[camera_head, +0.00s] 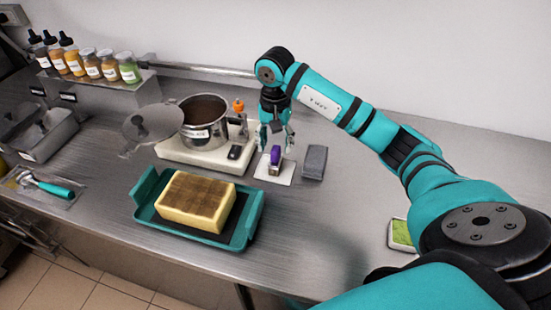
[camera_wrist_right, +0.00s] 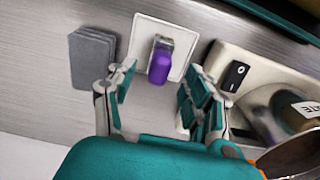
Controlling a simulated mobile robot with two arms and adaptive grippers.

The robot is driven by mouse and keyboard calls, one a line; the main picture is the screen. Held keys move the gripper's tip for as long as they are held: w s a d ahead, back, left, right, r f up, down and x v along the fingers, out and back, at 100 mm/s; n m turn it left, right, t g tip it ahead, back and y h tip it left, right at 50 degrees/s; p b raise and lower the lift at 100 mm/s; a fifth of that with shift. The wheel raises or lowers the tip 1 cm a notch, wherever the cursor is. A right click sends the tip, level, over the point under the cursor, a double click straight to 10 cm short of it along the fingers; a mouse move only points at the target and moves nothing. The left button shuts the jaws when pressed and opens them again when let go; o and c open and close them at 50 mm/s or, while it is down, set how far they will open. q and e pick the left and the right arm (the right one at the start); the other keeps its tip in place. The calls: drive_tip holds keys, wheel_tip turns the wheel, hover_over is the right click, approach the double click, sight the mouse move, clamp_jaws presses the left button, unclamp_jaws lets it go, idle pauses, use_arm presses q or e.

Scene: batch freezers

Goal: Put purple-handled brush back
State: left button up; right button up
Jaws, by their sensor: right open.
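The purple-handled brush (camera_head: 275,156) stands on a small white square plate (camera_head: 284,178) on the steel counter. In the right wrist view the purple handle (camera_wrist_right: 159,67) shows with a metal part at its far side, on the white plate (camera_wrist_right: 143,40). My right gripper (camera_head: 274,140) hangs just above and behind the brush. In the wrist view its fingers (camera_wrist_right: 155,95) are spread, one to each side of the handle, with gaps and nothing held. Whether the fingers reach down to handle height is hard to tell. My left gripper is in neither view.
A grey block (camera_head: 315,161) lies just right of the plate. A pot (camera_head: 204,121) on a white warmer (camera_head: 190,158) stands to the left. A teal tray (camera_head: 252,213) with a cake slab (camera_head: 197,200) is in front. The counter's right middle is clear.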

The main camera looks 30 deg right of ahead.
drive_tip(key=shift+r+b, duration=0.5)
drive_tip(key=shift+r, duration=2.25)
